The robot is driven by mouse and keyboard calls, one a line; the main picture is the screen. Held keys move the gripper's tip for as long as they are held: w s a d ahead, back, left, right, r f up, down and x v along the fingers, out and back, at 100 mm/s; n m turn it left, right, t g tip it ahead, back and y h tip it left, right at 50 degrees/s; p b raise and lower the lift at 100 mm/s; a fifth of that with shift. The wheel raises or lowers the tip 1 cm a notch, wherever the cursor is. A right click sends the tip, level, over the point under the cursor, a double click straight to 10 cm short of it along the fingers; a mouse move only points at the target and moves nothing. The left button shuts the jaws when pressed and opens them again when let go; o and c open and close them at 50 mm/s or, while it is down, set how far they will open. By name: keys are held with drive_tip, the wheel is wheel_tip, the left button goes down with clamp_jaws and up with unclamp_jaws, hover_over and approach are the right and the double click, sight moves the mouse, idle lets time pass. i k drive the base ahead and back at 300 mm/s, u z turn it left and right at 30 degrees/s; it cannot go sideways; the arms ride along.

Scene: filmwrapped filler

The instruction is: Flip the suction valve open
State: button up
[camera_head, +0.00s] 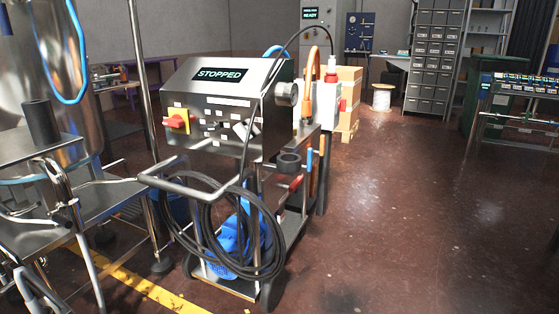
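I cannot pick out the suction valve for certain. A steel cart with a control box (215,95) stands at the centre, and its display reads STOPPED. On the right side of the cart are a small red handle-like part (296,183), a blue upright grip (309,160) and an orange upright grip (322,146). Whether any of these is the valve's lever is too small to tell. A red and yellow rotary switch (177,121) is on the box's front. My gripper is not in view.
Coiled black hose (215,262) hangs on the cart's front. A steel tank (60,70) and bent metal tubes (62,205) crowd the left. Cardboard boxes (347,88) stand behind the cart. The dark red floor (410,220) to the right is largely open.

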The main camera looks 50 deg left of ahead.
sight(309, 159)
drive_tip(key=u, duration=0.95)
drive_tip(key=i, duration=0.9)
drive_tip(key=u, duration=0.35)
drive_tip(key=i, duration=0.95)
drive_tip(key=u, duration=0.6)
